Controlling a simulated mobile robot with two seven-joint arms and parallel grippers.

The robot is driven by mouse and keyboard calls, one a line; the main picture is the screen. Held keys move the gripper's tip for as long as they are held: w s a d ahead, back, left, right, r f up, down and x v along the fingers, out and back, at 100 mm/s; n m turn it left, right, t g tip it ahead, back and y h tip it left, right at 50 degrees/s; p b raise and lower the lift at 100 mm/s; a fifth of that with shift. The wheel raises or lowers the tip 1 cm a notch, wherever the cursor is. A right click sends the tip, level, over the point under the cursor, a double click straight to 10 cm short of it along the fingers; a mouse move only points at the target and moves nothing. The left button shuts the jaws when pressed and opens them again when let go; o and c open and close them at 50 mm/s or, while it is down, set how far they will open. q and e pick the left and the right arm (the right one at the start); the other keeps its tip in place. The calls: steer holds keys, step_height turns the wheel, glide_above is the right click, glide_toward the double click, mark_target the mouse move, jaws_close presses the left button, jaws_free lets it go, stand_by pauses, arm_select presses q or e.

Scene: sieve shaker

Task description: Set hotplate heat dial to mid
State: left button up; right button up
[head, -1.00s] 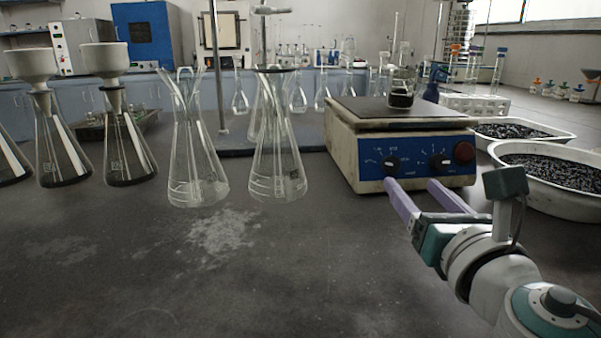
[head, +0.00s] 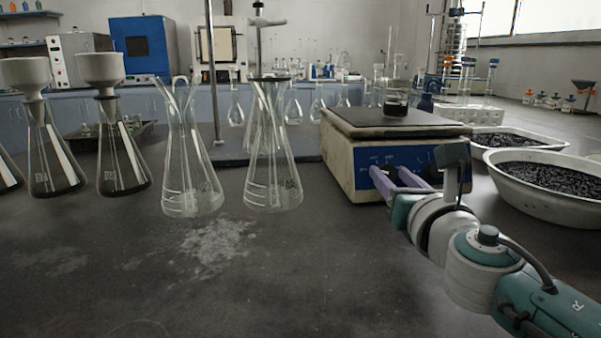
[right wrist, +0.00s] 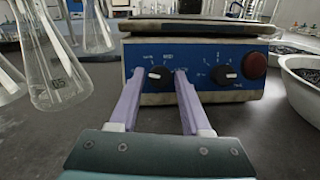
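The hotplate (head: 345,184) has a cream body, a dark top plate and a blue front panel, which also shows in the right wrist view (right wrist: 203,58). Its left black dial (right wrist: 159,76) has a pale pointer mark; the right black dial (right wrist: 223,75) sits beside a red round knob (right wrist: 254,66). The panel lettering is too small to read. My right gripper (right wrist: 160,80) is open, its two lilac fingers on either side of the left dial; contact cannot be told. In the head view the right gripper (head: 392,174) hides much of the panel. My left gripper is not in view.
A beaker of dark stuff (head: 396,103) stands on the hotplate. Glass flasks (head: 272,165) stand to its left. Two white basins of dark grains (head: 555,205) lie to its right.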

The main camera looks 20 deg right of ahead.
jaws_close()
steer(key=shift+m, duration=0.4)
steer(key=m+g+h, duration=0.1)
steer(key=m, duration=0.2)
steer(key=m+h, duration=0.1)
steer(key=m, duration=0.1)
steer(key=shift+w+a+r+m+g+p, duration=0.1)
steer(key=shift+a+r+m+g+p, duration=0.05)
steer(key=shift+m+g+p, duration=0.25)
steer(key=m+g+h+p, duration=0.1)
steer(key=m, duration=0.3)
steer(key=shift+r, duration=0.1)
steer(key=m+g+p, duration=0.1)
steer(key=m+g, duration=0.1)
steer(key=m, duration=0.2)
steer(key=shift+a+r, duration=0.1)
steer(key=shift+r, duration=0.05)
steer(key=m+g+p, duration=0.1)
steer(key=m+p, duration=0.1)
steer(key=m, duration=0.1)
steer(key=shift+w+r+m, duration=0.1)
steer(key=shift+r+m, duration=0.05)
steer(key=shift+m, duration=0.25)
steer(key=m+g+p, duration=0.1)
steer(key=m+p, duration=0.1)
steer(key=shift+m+y, duration=0.3)
steer(key=shift+y, duration=0.1)
steer(key=shift+m, duration=0.4)
steer(key=shift+p, duration=0.3)
